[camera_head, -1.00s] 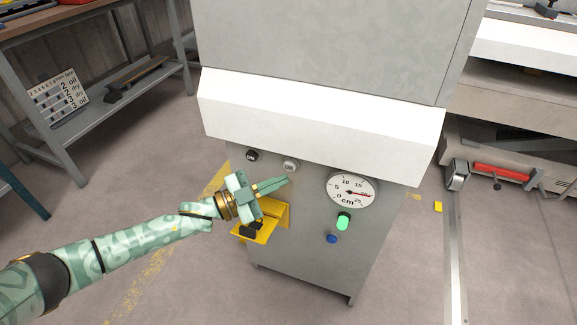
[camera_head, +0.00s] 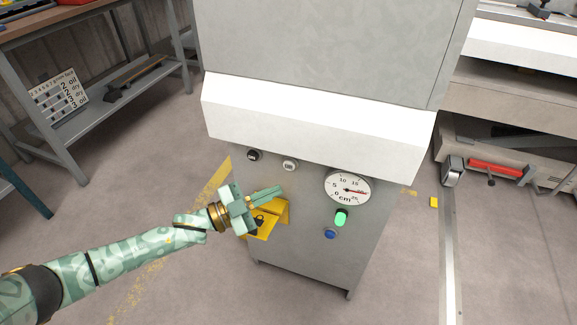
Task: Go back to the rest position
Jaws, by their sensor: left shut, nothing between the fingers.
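The panel bender (camera_head: 300,215) stands in front of me as a grey cabinet with a white band (camera_head: 310,125) across it. My left gripper (camera_head: 278,192) is shut and empty, in front of a yellow bracket (camera_head: 268,222) on the cabinet face. It partly hides the bracket, and I cannot tell whether it touches it. A round cm dial (camera_head: 347,187) is on the cabinet's right side, with a lit green button (camera_head: 341,217) and a blue button (camera_head: 330,233) below it. Two small knobs, one dark (camera_head: 254,155) and one light (camera_head: 290,165), sit under the band. My right gripper is out of view.
A metal workbench (camera_head: 60,55) with a number board (camera_head: 58,95) on its lower shelf stands at the left. At the right are a pale machine (camera_head: 510,100) with a red part and a floor rail (camera_head: 449,255). Grey floor (camera_head: 130,190) lies open at the left.

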